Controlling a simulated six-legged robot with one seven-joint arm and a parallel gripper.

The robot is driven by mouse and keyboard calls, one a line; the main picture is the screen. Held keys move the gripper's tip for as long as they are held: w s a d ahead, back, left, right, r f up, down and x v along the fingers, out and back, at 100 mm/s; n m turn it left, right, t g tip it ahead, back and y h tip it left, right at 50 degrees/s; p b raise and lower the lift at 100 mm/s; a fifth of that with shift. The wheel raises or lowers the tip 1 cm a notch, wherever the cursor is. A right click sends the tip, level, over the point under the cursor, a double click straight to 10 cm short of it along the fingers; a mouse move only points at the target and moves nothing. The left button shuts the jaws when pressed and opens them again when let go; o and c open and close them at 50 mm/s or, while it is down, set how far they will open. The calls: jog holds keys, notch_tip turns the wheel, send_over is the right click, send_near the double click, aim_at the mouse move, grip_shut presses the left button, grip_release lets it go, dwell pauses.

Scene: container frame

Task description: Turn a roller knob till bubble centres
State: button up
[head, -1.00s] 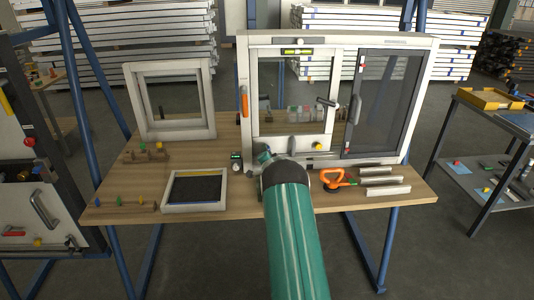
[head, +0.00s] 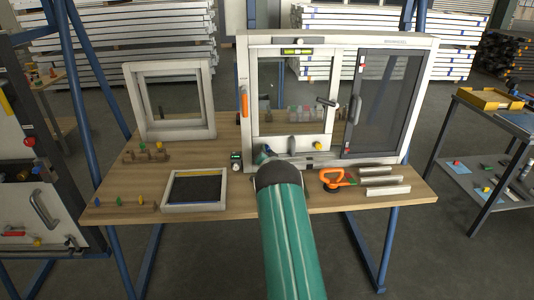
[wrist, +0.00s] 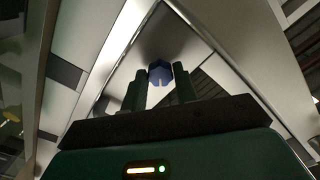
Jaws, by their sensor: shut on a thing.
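The white window frame (head: 342,40) stands upright at the back of the wooden bench. A yellow-green level vial (head: 298,51) sits on the sash's top rail; the bubble is too small to place surely. In the wrist view, my gripper (wrist: 159,86) is shut on a blue knob (wrist: 160,71), which shows between and just beyond its two dark fingers. In the head view, my arm hides most of the gripper, low at the sash's lower left corner. A yellow knob (head: 318,146) sits on the bottom rail, to the right.
An orange suction lifter (head: 335,180) and several metal bars (head: 385,190) lie right of my arm. A small gauge (head: 236,161), a framed dark tray (head: 194,190) and an empty white frame (head: 139,104) are left.

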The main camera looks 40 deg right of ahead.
jog(key=o, duration=1)
jog(key=shift+c, duration=0.2)
jog(key=shift+s+a, duration=0.1)
jog(key=v, duration=1.3)
jog(key=shift+s+a, duration=0.2)
jog(key=shift+a, duration=0.05)
